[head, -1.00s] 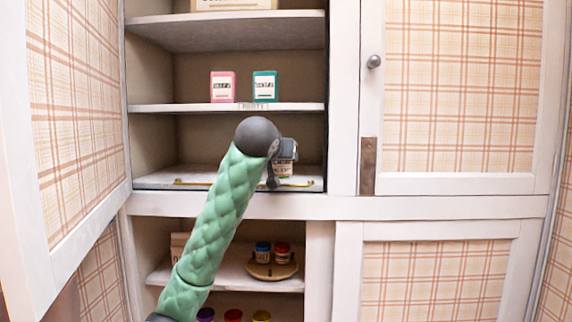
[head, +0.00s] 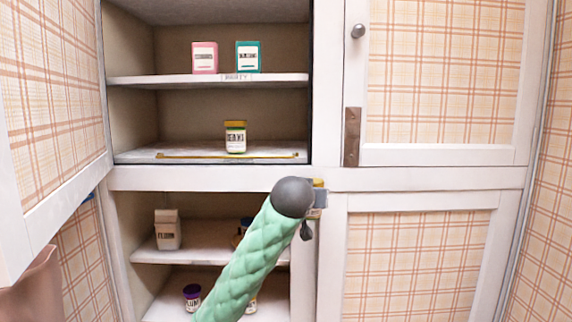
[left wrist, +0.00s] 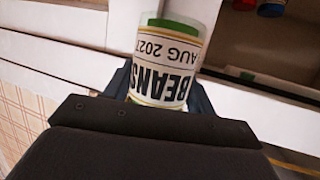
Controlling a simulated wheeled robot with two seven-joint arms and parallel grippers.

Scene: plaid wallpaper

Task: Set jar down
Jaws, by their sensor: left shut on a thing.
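My left gripper (left wrist: 160,95) is shut on a jar (left wrist: 165,70) labelled "BEANS" and "AUG 2027", with a green band. The label reads upside down in the left wrist view. In the head view my left gripper (head: 318,196) is in front of the cabinet, near the rail below the upper compartment. Only a bit of the held jar's yellow top (head: 318,183) shows there. Another jar (head: 235,137) with a yellow lid and a beans label stands upright on the upper compartment's floor, apart from the gripper. My right gripper is not in view.
A pink box (head: 204,57) and a teal box (head: 248,57) stand on the pantry shelf (head: 150,81). A carton (head: 167,229) and a purple-lidded jar (head: 192,297) stand lower down. The left door (head: 50,120) is open. The upper compartment's floor (head: 185,152) has free room beside its jar.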

